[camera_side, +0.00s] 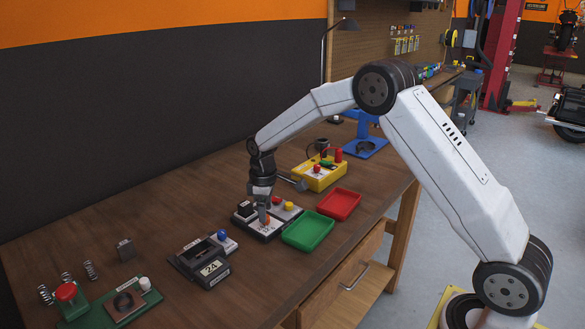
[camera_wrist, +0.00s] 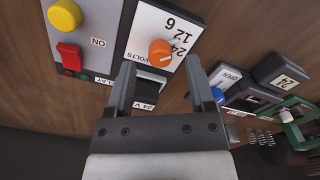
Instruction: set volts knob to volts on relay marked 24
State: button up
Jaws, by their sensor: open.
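The orange volts knob (camera_wrist: 160,53) sits on a white panel (camera_wrist: 150,22) printed 24, 12, 6 and VOLTS. Its pale pointer mark is small, and I cannot tell for certain which number it faces. My gripper (camera_wrist: 160,66) is open, with its fingertips on either side of the knob in the wrist view; contact is not clear. In the side view my gripper (camera_side: 265,216) is low over the panel, partly hiding the knob. A dark relay block (camera_wrist: 280,72) bears a pale label that reads 24. It also shows in the side view (camera_side: 186,262).
A blue knob (camera_side: 222,235) is by the relay block. Green (camera_side: 309,232) and red (camera_side: 341,204) trays and a yellow box (camera_side: 322,178) stand nearby.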

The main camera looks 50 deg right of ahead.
jog(key=shift+f, duration=1.05)
grip_shut()
jog(key=shift+m, duration=0.3)
jog(key=m, duration=0.4)
jog(key=shift+m, duration=2.2)
